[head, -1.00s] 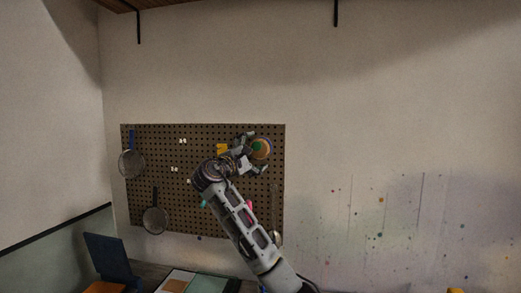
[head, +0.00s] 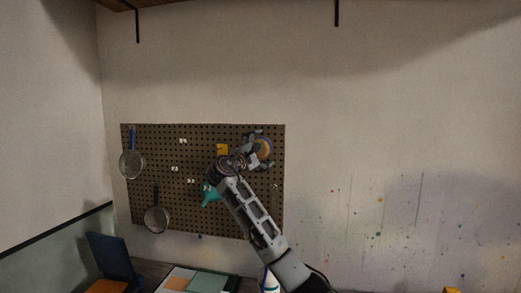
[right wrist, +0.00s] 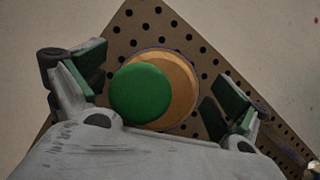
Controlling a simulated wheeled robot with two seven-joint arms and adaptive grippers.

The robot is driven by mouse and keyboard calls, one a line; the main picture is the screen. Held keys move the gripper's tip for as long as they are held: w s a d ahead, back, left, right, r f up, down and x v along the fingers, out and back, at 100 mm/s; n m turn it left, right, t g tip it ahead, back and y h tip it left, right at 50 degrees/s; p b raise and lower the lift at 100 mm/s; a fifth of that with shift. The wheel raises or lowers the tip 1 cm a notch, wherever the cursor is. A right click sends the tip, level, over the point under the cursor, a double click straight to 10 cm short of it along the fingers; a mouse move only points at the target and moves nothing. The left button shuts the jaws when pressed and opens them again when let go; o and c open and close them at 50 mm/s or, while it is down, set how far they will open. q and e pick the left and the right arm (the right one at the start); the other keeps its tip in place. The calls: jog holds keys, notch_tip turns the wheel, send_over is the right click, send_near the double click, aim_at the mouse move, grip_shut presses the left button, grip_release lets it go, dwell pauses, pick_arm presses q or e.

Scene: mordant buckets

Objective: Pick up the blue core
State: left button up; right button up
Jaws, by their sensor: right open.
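I see no thing that is plainly a blue core. A round orange-tan disc (right wrist: 183,80) with a thin purplish rim and a round green piece (right wrist: 140,94) in front of it shows at the pegboard in the right wrist view. In the head view the disc (head: 266,147) is at the board's upper right, partly hidden by my right gripper (head: 258,150). My right gripper (right wrist: 162,88) is open, its fingers on either side of the disc with gaps. I cannot tell how deep they reach. My left gripper is not in view.
The brown pegboard (head: 165,145) carries two strainers (head: 131,165) (head: 156,219), a yellow piece (head: 222,149) and a teal funnel-like thing (head: 210,197) beside my arm. A white bottle (head: 270,283) and a dark blue upright panel (head: 111,257) stand below.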

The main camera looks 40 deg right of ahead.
jog(key=c, duration=0.9)
jog(key=shift+b, duration=0.35)
jog(key=shift+s+a, duration=0.1)
jog(key=shift+a, duration=0.05)
jog(key=s+a+b, duration=0.4)
jog(key=s+a, duration=0.7)
jog(key=a, duration=0.2)
jog(key=shift+a, duration=0.4)
